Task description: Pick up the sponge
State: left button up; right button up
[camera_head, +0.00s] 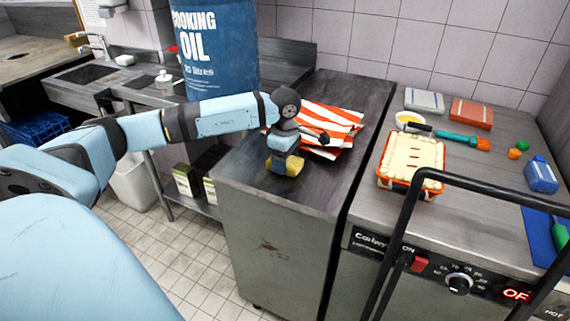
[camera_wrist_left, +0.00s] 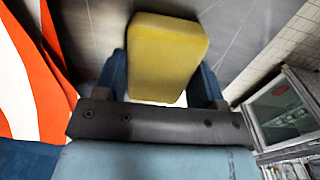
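The sponge (camera_head: 292,165) is a small yellow block at the left counter's near side. It fills the space between the fingers of my left gripper (camera_head: 283,163). In the left wrist view the sponge (camera_wrist_left: 167,55) sits slightly tilted, with one blue finger against each side of my left gripper (camera_wrist_left: 160,85). The gripper looks shut on it. Whether the sponge still touches the counter top is hard to tell. My right gripper is not in view.
Red-and-white striped cloths (camera_head: 335,125) lie just behind the sponge. A pie in an orange dish (camera_head: 412,165) stands on the unit to the right, behind a black rail (camera_head: 405,210). A blue cooking oil drum (camera_head: 215,50) stands behind my arm. The counter's front edge is close.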

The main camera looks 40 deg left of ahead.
pick_arm(q)
jog(key=shift+c, duration=1)
jog(key=shift+r, duration=0.15)
notch_tip(320, 180, up, 20)
jog(key=p, duration=0.1)
